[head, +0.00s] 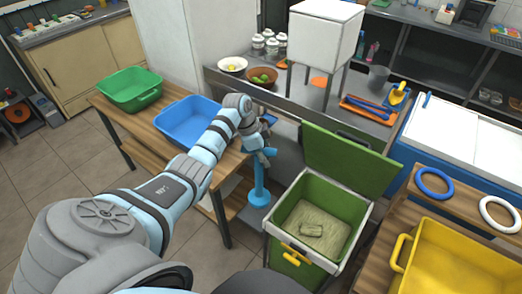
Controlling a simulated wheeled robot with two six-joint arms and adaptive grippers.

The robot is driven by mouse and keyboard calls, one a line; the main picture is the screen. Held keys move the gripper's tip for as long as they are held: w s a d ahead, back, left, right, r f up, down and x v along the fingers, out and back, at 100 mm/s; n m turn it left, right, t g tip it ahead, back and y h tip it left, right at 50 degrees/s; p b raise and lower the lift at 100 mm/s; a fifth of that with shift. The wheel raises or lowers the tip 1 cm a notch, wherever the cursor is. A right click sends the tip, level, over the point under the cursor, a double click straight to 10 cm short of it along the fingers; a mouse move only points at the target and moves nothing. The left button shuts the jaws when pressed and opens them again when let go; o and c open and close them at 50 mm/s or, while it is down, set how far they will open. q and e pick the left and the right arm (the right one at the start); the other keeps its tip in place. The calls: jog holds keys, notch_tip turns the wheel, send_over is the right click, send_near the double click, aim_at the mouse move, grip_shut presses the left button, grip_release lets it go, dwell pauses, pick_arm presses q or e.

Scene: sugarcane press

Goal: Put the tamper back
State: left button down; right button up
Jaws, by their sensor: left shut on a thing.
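The blue tamper (259,182) hangs upright from my left gripper (264,150), with its round foot at the bottom. My left gripper is shut on its upper part; the jaws partly hide the handle. The tamper is in front of the counter, between the wooden table with the blue tub and the green bin. Its foot appears to hang clear of the bin's left side. My right gripper is out of the view.
The green bin (347,226) stands open with pale matter inside, its lid (345,158) raised behind. A blue tub (190,122) and green tub (130,89) sit on the wooden table. An orange tray (370,109) holds blue tools. A yellow crate (450,262) is at right.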

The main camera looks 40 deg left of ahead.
pick_arm(q)
jog(key=w+a+r+n+t+y+b, duration=0.1)
jog(key=w+a+r+n+y+b, duration=0.4)
jog(key=n+b, duration=0.65)
notch_tip(320, 180, down, 21)
jog(key=n+b, duration=0.1)
jog(key=b, duration=0.2)
jog(key=shift+s+a+f+n+h+b, duration=0.15)
jog(key=shift+s+a+n+h+b, duration=0.2)
jog(key=shift+s+a+h+b, duration=0.1)
jog(key=shift+f, duration=0.1)
jog(key=c, duration=1.3)
grip_release()
